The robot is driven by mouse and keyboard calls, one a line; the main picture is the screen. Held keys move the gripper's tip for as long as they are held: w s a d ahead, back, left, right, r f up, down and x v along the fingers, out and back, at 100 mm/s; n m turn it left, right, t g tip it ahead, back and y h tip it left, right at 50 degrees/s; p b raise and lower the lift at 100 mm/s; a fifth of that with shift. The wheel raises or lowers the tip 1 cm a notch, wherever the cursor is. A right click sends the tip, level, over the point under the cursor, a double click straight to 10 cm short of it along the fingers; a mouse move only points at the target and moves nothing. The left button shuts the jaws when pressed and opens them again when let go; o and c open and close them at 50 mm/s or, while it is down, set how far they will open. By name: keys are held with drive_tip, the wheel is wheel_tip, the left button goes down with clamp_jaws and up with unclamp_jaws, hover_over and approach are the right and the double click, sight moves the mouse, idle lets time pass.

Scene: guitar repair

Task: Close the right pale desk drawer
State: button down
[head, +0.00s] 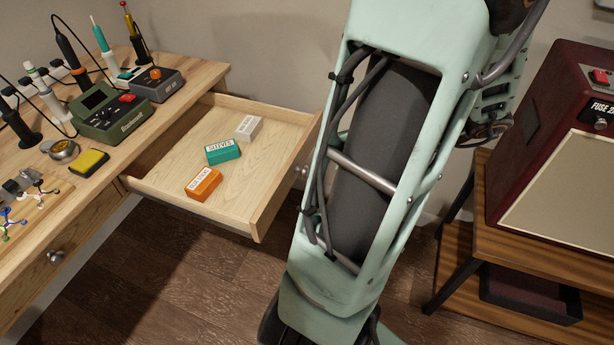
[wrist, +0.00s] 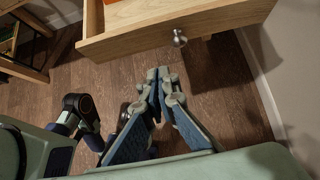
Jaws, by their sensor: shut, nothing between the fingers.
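The right pale desk drawer (head: 282,187) stands pulled well out from the wooden desk. It holds three small boxes: an orange one (head: 204,184), a teal one (head: 222,152) and a whitish one (head: 248,128). In the wrist view the drawer's front panel (wrist: 220,22) crosses the top, with its round metal knob (wrist: 180,38). My gripper (wrist: 158,80) is shut and empty. In the picture its fingertips lie just below the front panel and a little left of the knob, apart from it. In the head view my arm hides the gripper.
The desk top (head: 112,150) bears soldering tools, a green meter (head: 112,115) and a yellow sponge (head: 89,162). A second knob (head: 56,256) marks another drawer front at left. A wooden shelf unit with a dark red cabinet (head: 530,130) stands right. Brown plank floor (head: 190,280) is clear below the drawer.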

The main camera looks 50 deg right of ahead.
sight(289, 176)
drive_tip(key=b+x, duration=0.1)
drive_tip(key=x, duration=0.3)
drive_tip(key=r+b+x, duration=0.1)
drive_tip(key=b+x, duration=0.1)
drive_tip(key=x, duration=0.2)
drive_tip(key=w+b+x, duration=0.1)
drive_tip(key=x, duration=0.3)
drive_tip(key=shift+w+a+r+b, duration=0.15)
drive_tip(key=shift+a+b, duration=0.05)
drive_tip(key=shift+b, duration=0.15)
drive_tip(key=shift+w+a+r, duration=0.1)
drive_tip(key=shift+w+a, duration=0.1)
drive_tip(key=shift+w, duration=0.35)
drive_tip(key=shift+w+a, duration=0.2)
drive_tip(key=shift+w, duration=0.3)
drive_tip(key=w+a+p, duration=0.2)
drive_tip(key=w+a, duration=0.2)
drive_tip(key=w, duration=0.6)
drive_tip(key=w+a+p, duration=0.2)
drive_tip(key=w+a, duration=0.3)
drive_tip(key=w, duration=0.6)
drive_tip(key=w+a+p, duration=0.1)
drive_tip(key=w+a, duration=0.3)
drive_tip(key=w, duration=0.7)
drive_tip(key=shift+a+p, duration=0.15)
drive_tip(key=shift+p, duration=0.25)
